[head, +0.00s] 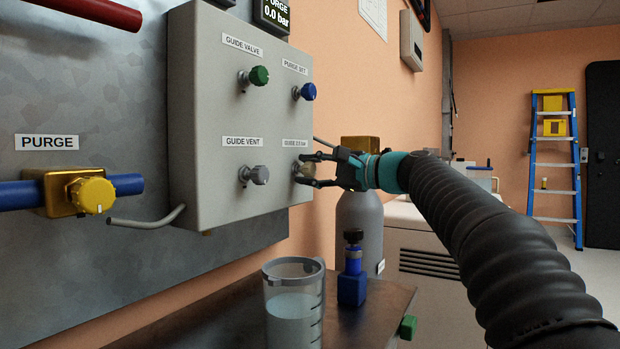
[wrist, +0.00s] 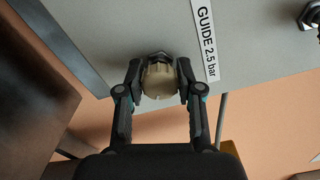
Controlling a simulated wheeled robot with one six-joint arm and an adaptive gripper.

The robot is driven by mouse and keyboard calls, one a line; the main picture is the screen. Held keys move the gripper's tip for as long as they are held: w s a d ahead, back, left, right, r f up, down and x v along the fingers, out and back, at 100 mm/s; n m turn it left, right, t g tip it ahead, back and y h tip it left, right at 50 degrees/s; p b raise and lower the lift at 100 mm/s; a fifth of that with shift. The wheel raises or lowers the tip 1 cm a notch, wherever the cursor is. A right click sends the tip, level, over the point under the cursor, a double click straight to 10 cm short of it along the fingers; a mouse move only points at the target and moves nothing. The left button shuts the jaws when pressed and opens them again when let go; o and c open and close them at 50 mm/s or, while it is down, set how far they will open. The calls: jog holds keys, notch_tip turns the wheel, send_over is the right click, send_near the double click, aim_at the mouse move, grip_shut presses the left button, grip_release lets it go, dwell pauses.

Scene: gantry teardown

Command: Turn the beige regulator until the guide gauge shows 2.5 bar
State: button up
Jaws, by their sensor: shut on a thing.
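The beige regulator (wrist: 159,82) is a ribbed knob on the grey panel (head: 245,190), beside a label reading GUIDE 2.5 bar (wrist: 206,40). In the head view the regulator (head: 300,172) is at the panel's lower right, partly covered by my gripper (head: 305,171). In the wrist view my gripper (wrist: 159,84) is shut on the regulator, one finger on each side. The guide gauge's reading is not visible; only a display (head: 272,14) reading PURGE 0.0 bar shows at the top edge.
A yellow purge valve (head: 92,195) sits at left. Below are a beaker (head: 293,300), a blue fitting (head: 352,287) and a grey cylinder (head: 360,225). A blue ladder (head: 555,165) stands at the back right.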

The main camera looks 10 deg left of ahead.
jog(key=n+b, duration=0.2)
jog(key=n, duration=0.3)
jog(key=shift+f+n+b, duration=0.15)
jog(key=shift+n+b, duration=0.15)
jog(key=shift+b, duration=0.05)
jog(key=n+b, duration=0.2)
jog(key=n, duration=0.2)
jog(key=shift+n, duration=0.4)
jog(key=o, duration=1.2)
jog(key=shift+c, duration=0.2)
jog(key=v, duration=1.2)
